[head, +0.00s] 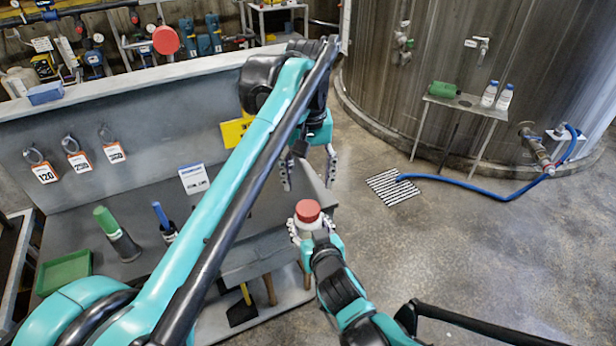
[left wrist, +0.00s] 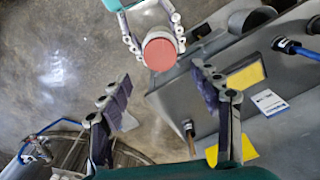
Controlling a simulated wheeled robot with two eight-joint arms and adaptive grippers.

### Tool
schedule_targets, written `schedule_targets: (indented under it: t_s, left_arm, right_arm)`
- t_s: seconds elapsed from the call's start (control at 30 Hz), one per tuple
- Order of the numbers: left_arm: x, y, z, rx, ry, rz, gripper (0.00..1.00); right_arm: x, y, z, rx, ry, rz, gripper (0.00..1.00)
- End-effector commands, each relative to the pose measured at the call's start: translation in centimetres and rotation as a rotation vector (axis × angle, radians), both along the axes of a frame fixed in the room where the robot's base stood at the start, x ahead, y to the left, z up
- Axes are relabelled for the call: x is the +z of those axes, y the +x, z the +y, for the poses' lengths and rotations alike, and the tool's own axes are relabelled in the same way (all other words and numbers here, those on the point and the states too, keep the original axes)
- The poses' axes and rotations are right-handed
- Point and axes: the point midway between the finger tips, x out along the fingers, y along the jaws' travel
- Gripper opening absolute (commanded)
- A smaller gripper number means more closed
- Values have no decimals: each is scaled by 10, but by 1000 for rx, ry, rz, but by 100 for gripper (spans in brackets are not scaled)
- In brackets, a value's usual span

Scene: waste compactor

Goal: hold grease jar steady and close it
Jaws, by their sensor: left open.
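The grease jar (head: 309,226) is a small pale jar with a round red lid (head: 308,210) on its top. My right gripper (head: 310,232) has its fingers on both sides of the jar and holds it upright off the bench's right end. The red lid also shows in the left wrist view (left wrist: 160,53), with the right gripper's fingers around the jar. My left gripper (head: 309,172) is open and empty, above and behind the jar, fingers pointing down. In the left wrist view its fingers (left wrist: 165,98) are wide apart, clear of the lid. How tightly the lid sits cannot be told.
A large tank (head: 450,60), small side table (head: 468,103) and blue hose (head: 470,186) stand at right. The floor between is clear.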

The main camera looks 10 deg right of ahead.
Motion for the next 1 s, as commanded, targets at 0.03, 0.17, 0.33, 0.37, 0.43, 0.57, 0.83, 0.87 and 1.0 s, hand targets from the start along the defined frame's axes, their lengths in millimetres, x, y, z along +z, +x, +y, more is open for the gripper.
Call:
schedule_targets:
  t_s: [0.03, 0.17, 0.33, 0.37, 0.43, 0.57, 0.83, 0.87, 1.0]
  left_arm:
    - [0, 0, 0, 0, 0, 0, 64]
    - [0, 0, 0, -1, 0, 0, 64]
    - [-5, 0, 0, -2, 0, 0, 64]
    - [-8, 0, 0, -2, 0, 0, 64]
    - [-16, 0, 0, -2, 0, 0, 64]
    - [-37, 0, 0, -3, 0, 0, 64]
    - [-72, 0, 0, -3, 0, 0, 64]
    - [-74, 0, 0, -3, 0, 0, 64]
    - [-80, -1, 0, -3, 0, 0, 64]
  right_arm:
    - [0, 0, 0, 0, 0, -1, 0]
    - [0, 0, 0, 0, 0, -1, 0]
    - [0, 0, 0, 0, 0, -1, 0]
    - [0, 0, 0, 0, 0, -1, 0]
    - [0, 0, 0, 0, 0, -1, 0]
    - [0, 0, 0, 0, 0, -1, 0]
    - [0, 0, 0, 0, 0, -1, 0]
    - [0, 0, 0, 0, 0, -1, 0]
    - [0, 0, 0, 0, 0, -1, 0]
